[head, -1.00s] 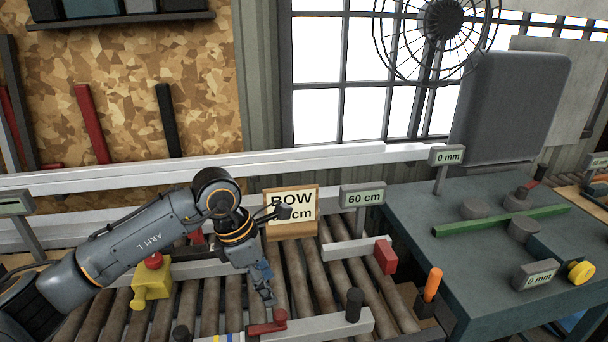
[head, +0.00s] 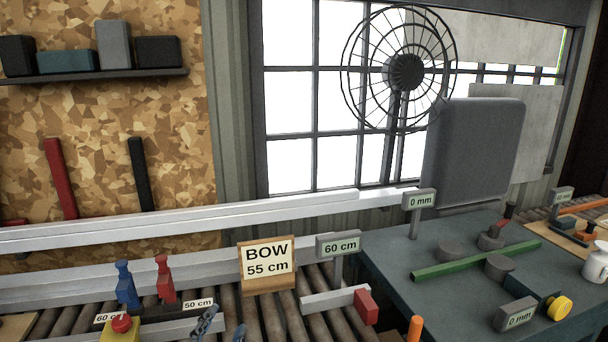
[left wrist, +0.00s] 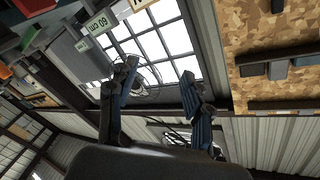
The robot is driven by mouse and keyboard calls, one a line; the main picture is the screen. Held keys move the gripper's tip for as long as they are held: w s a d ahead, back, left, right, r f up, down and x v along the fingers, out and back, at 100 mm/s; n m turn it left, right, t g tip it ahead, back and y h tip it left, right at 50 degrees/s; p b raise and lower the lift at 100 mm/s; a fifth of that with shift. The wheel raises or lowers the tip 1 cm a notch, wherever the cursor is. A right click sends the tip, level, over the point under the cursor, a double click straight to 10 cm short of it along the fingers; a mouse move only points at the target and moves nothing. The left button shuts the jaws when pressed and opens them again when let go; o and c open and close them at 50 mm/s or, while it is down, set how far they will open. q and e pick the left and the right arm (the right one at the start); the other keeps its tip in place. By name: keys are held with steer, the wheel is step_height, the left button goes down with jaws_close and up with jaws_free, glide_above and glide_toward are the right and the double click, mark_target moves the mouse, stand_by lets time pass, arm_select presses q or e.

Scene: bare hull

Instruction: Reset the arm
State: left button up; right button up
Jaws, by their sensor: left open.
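My left gripper (head: 223,326) shows only by its fingertips at the bottom edge of the head view, over the roller conveyor. The rest of the arm is out of that view. In the left wrist view both fingers (left wrist: 158,98) stand wide apart with nothing between them. That view is tilted, with the window and ceiling beyond the fingers. My right gripper is in neither view.
A "BOW 55 cm" sign (head: 267,264) stands behind the rollers, beside a 60 cm display (head: 339,244). Blue (head: 125,283) and red (head: 165,279) handles and a yellow box with a red button (head: 122,325) are near the fingertips. A bench (head: 400,262) stands right.

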arm_select(q)
steer(key=s+a+f+n+g+y, duration=0.1)
steer(key=s+a+f+n+g, duration=0.3)
steer(key=f, duration=0.4)
steer(key=s+a+f+n+g+y, duration=0.2)
steer(key=s+f+g, duration=0.2)
steer(key=s+f, duration=0.25)
steer(key=s+f+n+g+h, duration=0.15)
steer(key=s+f+g, duration=0.55)
steer(key=s, duration=0.7)
steer(key=s+f+g, duration=0.1)
steer(key=s+f, duration=0.1)
steer(key=f, duration=1.3)
steer(key=s+f, duration=0.2)
steer(key=f, duration=1.3)
steer(key=s+a+f+g, duration=0.1)
steer(key=s+a+f, duration=0.2)
steer(key=s+f, duration=1)
steer(key=shift+s+f, duration=0.4)
steer(key=shift+s, duration=0.75)
